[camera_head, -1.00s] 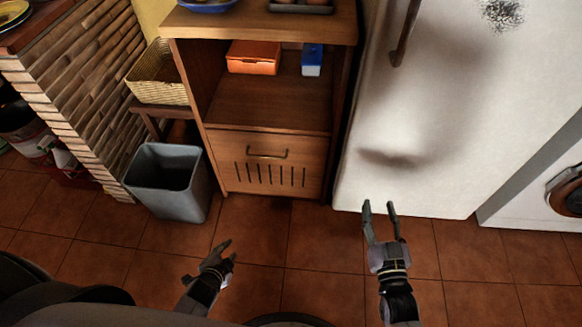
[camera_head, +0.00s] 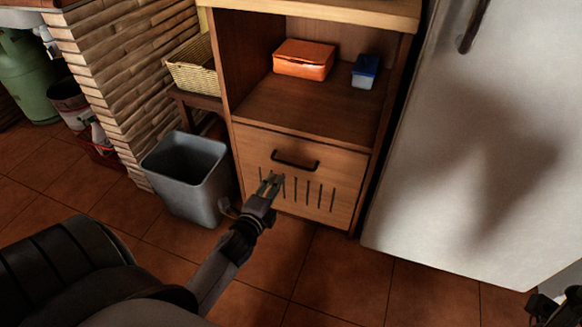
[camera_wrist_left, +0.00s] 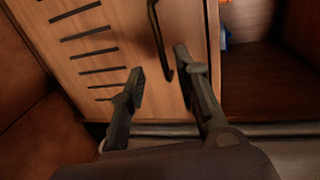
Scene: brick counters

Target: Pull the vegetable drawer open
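The vegetable drawer (camera_head: 340,190) is the slotted wooden front at the bottom of the cabinet. It looks shut, flush with the cabinet. Its dark bar handle (camera_head: 296,160) is near its top edge and also shows in the left wrist view (camera_wrist_left: 159,42). My left gripper (camera_head: 270,183) is in front of the drawer, below and left of the handle in the head view. In the left wrist view its fingers (camera_wrist_left: 159,62) are apart, with the handle beyond and between the tips; contact is not clear. Part of my right gripper (camera_head: 548,304) shows at the lower right; its fingers are unclear.
A grey bin (camera_head: 188,175) stands left of the drawer, close to my left arm. A white fridge (camera_head: 450,160) is on the right. The open shelf above holds an orange box (camera_head: 304,60) and a blue box (camera_head: 365,71). Tiled floor in front is clear.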

